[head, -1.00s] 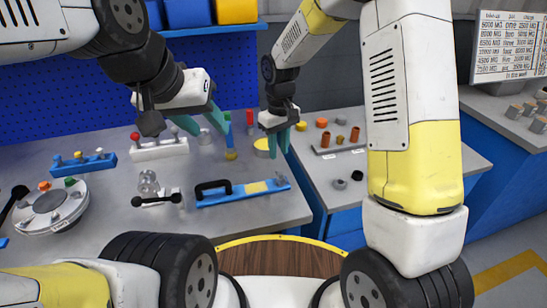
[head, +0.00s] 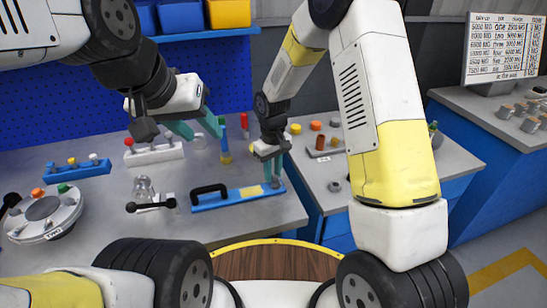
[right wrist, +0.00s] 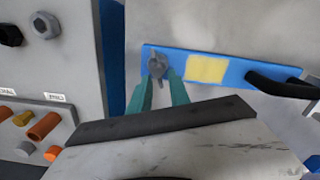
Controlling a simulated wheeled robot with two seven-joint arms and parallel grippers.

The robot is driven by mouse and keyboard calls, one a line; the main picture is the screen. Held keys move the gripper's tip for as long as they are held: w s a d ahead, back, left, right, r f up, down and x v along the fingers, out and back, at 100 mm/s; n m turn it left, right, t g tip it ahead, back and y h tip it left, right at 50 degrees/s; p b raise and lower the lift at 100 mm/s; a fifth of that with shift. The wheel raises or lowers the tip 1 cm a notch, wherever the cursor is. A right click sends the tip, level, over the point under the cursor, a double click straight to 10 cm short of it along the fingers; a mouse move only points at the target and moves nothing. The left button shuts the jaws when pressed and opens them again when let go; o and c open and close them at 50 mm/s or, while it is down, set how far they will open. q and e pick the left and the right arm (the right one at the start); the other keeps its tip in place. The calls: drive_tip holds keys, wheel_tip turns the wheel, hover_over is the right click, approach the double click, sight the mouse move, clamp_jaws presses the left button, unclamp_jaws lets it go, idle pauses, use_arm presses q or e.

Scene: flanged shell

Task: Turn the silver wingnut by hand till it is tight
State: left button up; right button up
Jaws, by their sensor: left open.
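The silver wingnut (right wrist: 157,65) sits near one end of a blue board (right wrist: 225,68) with a yellow patch and a black handle. In the head view this is the right end of the blue board (head: 222,200), where my right gripper's fingers largely hide the wingnut. My right gripper (right wrist: 160,80) is open, its two teal fingers pointing at the wingnut with a tip to either side of it. I cannot tell whether they touch it. My right gripper also shows in the head view (head: 272,170). My left gripper (head: 202,128) is open and empty above the bench.
A white block with coloured knobs (head: 153,155) and upright coloured posts stand behind the board. A round grey dial unit (head: 45,215) and a black-knobbed bar (head: 152,206) lie to its left. A second bench with orange cylinders (head: 320,142) stands to the right, across a gap.

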clamp_jaws()
drive_tip(key=shift+d+m, duration=0.1)
drive_tip(key=shift+m, duration=0.6)
drive_tip(key=m, duration=0.3)
drive_tip(key=shift+w+d, duration=0.15)
drive_tip(key=m, duration=0.4)
drive_tip(key=shift+d, duration=0.3)
drive_tip(key=shift+d+m, duration=0.2)
drive_tip(key=shift+m, duration=1.15)
drive_tip(key=shift+d+m, duration=0.15)
drive_tip(key=shift+m, duration=1.2)
drive_tip(key=shift+s+d+m, duration=0.1)
drive_tip(key=shift+s+m, duration=0.1)
drive_tip(key=shift+m, duration=0.7)
drive_tip(key=shift+s+d+m, duration=0.1)
drive_tip(key=shift+m, duration=1.1)
